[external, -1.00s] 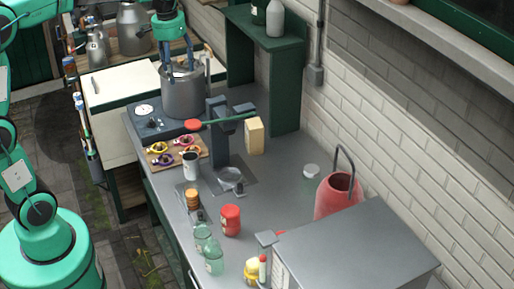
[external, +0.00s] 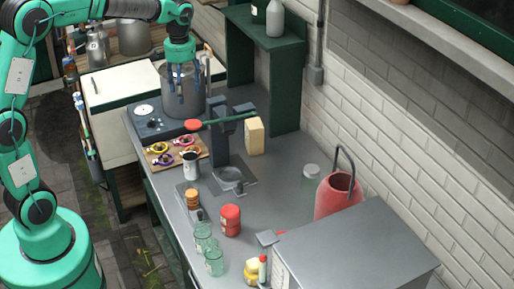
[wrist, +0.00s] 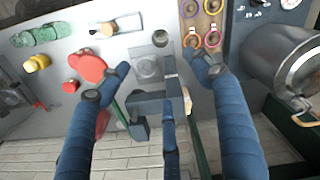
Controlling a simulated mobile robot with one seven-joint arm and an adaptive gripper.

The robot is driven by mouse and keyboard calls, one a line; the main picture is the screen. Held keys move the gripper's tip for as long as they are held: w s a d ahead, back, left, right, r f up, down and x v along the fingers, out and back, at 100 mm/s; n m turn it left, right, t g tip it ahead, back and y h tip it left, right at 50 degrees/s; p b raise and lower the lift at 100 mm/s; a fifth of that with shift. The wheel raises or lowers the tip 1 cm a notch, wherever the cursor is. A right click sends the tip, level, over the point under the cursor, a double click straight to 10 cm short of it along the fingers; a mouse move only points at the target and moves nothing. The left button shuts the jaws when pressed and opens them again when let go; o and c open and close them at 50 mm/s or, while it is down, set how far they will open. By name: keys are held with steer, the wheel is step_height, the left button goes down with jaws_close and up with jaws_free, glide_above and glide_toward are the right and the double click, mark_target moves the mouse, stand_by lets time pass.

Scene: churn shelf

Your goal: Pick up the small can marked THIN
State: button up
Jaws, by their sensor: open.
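No marking THIN is legible in either view, so I cannot tell which can bears it. A red can (external: 231,220) stands upright on the grey counter (external: 285,203). Smaller metal churns (external: 97,46) stand on the shelf at the back left. My gripper (external: 187,78) is over the back of the counter, in front of the large metal pot (external: 180,98) in the external view. The pot (wrist: 288,62) is to the right of the fingers there.
A dark column with a lever (external: 218,140) rises from the counter near my gripper. A board with coloured rings (external: 175,150), a mug (external: 190,164) and green glass jars (external: 214,262) line the front edge. A red jug (external: 337,195) and grey box (external: 355,245) occupy the right.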

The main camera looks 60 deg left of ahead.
step_height(320, 180, down, 16)
steer(key=shift+f, duration=0.25)
steer(key=shift+f, duration=0.1)
steer(key=b, duration=0.1)
glide_toward(191, 159)
steer(key=shift+s+d+f, duration=0.25)
steer(key=shift+d+f, duration=0.4)
steer(key=shift+s+d+f, duration=0.25)
steer(key=shift+d+f, duration=0.4)
steer(key=shift+a+f+b, duration=0.1)
steer(key=shift+f+b, duration=0.35)
steer(key=shift+f, duration=2.15)
steer(key=c, duration=1.3)
